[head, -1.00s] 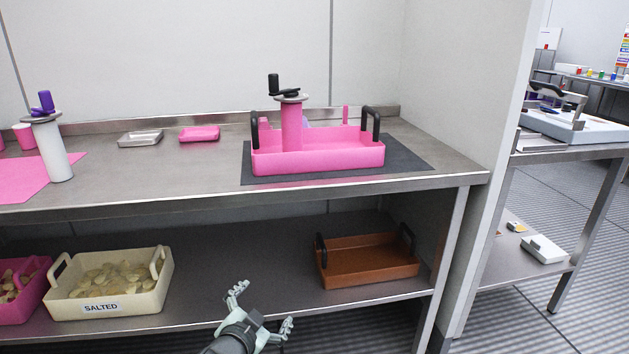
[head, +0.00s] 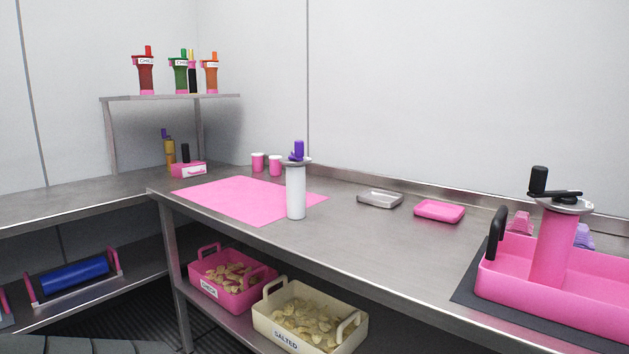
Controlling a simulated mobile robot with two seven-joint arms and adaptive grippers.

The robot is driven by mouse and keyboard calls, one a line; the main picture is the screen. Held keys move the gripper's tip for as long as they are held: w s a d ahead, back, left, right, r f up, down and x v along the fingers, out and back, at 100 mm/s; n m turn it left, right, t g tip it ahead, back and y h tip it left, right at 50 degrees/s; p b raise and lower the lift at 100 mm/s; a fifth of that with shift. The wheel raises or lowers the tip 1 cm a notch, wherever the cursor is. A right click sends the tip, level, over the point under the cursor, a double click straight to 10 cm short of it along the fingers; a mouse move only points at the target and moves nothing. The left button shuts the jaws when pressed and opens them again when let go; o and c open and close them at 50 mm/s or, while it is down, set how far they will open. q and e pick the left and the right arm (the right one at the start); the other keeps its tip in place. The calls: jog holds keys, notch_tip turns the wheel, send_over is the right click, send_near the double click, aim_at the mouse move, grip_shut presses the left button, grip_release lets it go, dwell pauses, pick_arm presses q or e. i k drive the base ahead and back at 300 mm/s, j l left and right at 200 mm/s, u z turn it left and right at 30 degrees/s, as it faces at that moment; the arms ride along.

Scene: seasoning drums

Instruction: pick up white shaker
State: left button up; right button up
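The white shaker (head: 296,192) stands upright on the steel table. It has a white cylindrical body, a grey disc collar and a purple crank handle on top. It is at the front right part of a pink mat (head: 238,198), near the table's front edge. Neither of my grippers shows in the head view now, so nothing is seen touching the shaker.
A pink tray (head: 490,279) holding a pink shaker (head: 553,248) stands on the right. A steel dish (head: 380,199) and a pink dish (head: 439,211) lie behind. Two pink cups (head: 275,166) are beyond the mat. Chip crates, one labelled salted (head: 262,322), sit on the lower shelf.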

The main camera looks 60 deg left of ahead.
aim_at(296, 178)
jog(key=i+u, duration=0.1)
jog(key=u, duration=0.3)
jog(key=i+l+u, duration=0.1)
jog(key=u, duration=0.35)
jog(key=i+l+u, duration=0.1)
jog(key=u, duration=0.3)
